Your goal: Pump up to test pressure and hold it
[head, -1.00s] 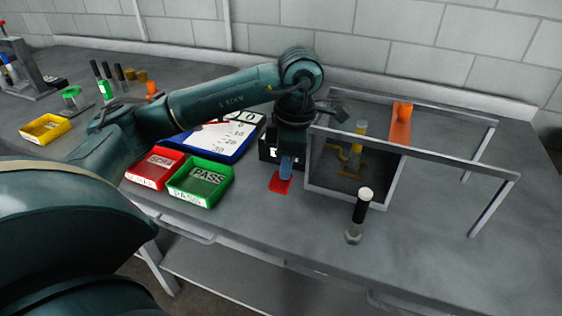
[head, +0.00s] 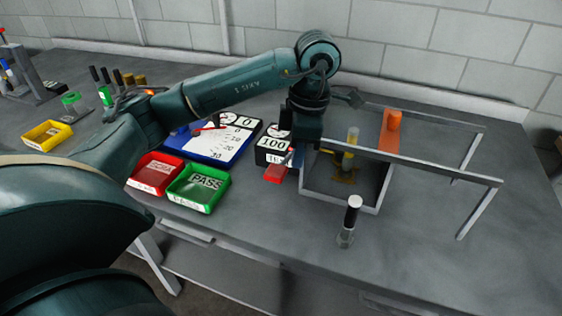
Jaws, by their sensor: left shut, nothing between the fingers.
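A black box (head: 272,150) labelled 100 stands behind the front middle of the bench, partly covered by my left arm. A round dial (head: 278,132) shows on it; its reading is too small to tell. A red pad (head: 276,174) sticks out low at the box's front. My left gripper (head: 298,158) points down just right of the pad, shut and empty; I cannot tell whether it touches the pad. My right gripper is not in view.
A green PASS tray (head: 198,188) and a red scrap tray (head: 155,173) lie left, before a blue-edged white board (head: 215,145).

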